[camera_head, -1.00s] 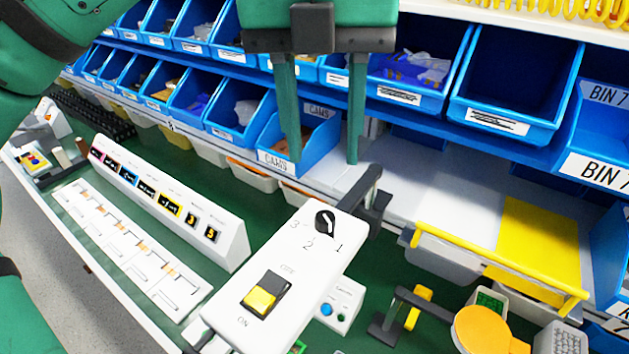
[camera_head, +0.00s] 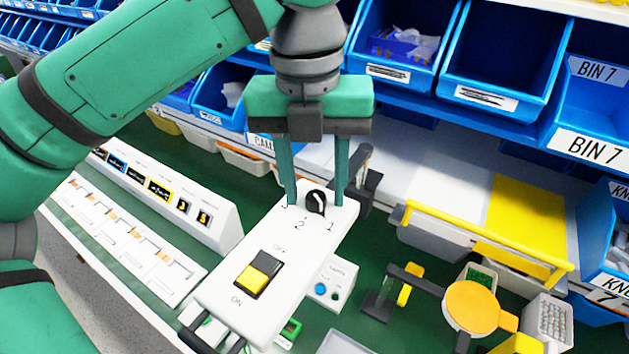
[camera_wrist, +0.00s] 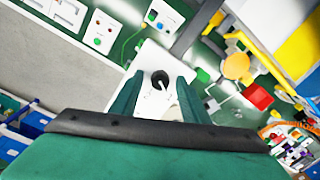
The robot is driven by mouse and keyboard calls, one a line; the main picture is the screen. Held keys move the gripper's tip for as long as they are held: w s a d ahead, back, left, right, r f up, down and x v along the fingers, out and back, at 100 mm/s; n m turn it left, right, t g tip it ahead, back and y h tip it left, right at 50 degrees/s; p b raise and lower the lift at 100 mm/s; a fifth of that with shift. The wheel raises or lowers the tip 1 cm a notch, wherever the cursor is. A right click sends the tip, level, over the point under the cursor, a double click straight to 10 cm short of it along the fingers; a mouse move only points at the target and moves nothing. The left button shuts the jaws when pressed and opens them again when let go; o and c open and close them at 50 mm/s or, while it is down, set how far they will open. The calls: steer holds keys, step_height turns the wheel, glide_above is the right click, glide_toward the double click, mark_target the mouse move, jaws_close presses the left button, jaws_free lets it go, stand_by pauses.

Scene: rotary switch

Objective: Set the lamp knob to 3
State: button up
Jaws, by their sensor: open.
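The lamp knob (camera_head: 316,203) is a round black dial with a white mark, at the far end of a white switch box (camera_head: 225,300). Its mark points to the lower right, towards the printed 1; 2 and 3 are printed around it. My gripper (camera_head: 315,200) is open and points down, with one green finger on each side of the knob. Contact cannot be told. In the wrist view the knob (camera_wrist: 160,79) shows between the spread fingers (camera_wrist: 159,90). The left finger partly covers the area near the 3.
A black and yellow rocker switch (camera_head: 258,275) sits nearer on the same box. A dark bracket (camera_head: 364,180) stands close behind the right finger. A yellow-railed tray (camera_head: 480,245) and an orange disc (camera_head: 472,305) are to the right. Blue bins (camera_head: 400,45) line the back.

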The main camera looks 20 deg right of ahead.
jaws_close()
